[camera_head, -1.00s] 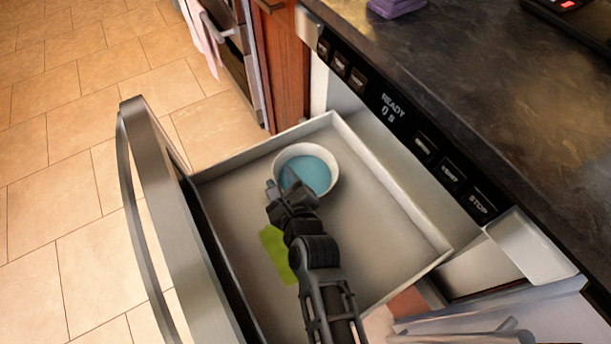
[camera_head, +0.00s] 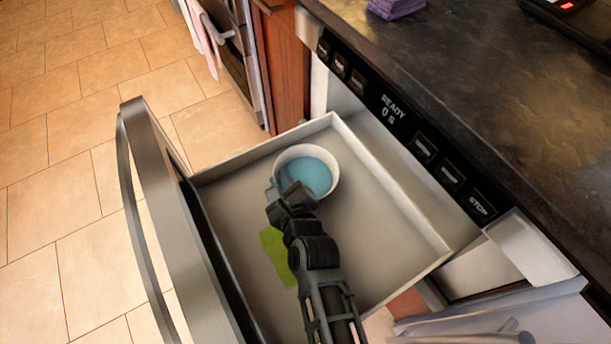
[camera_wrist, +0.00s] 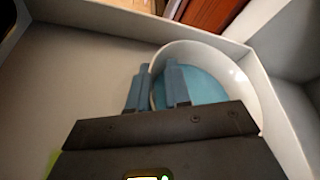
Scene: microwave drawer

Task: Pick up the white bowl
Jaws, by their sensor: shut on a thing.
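The white bowl (camera_head: 327,168) with a blue inside is at the far end of the open microwave drawer (camera_head: 385,215), near its back corner. My gripper (camera_head: 283,187) reaches down to the bowl's near left side. In the wrist view, the bowl (camera_wrist: 246,88) shows on the right, and my gripper (camera_wrist: 158,88) has one blue finger outside the rim and one inside. It is shut on the bowl's wall. The arm and gripper hide part of the near rim. I cannot tell whether the bowl's base touches the drawer floor.
A flat green thing (camera_head: 272,250) lies on the drawer floor beside my arm. The drawer's steel front (camera_head: 165,200) stands on the left. A dark countertop (camera_head: 450,80) is above right, with a purple stack (camera_head: 395,7) on it. The drawer's near right floor is clear.

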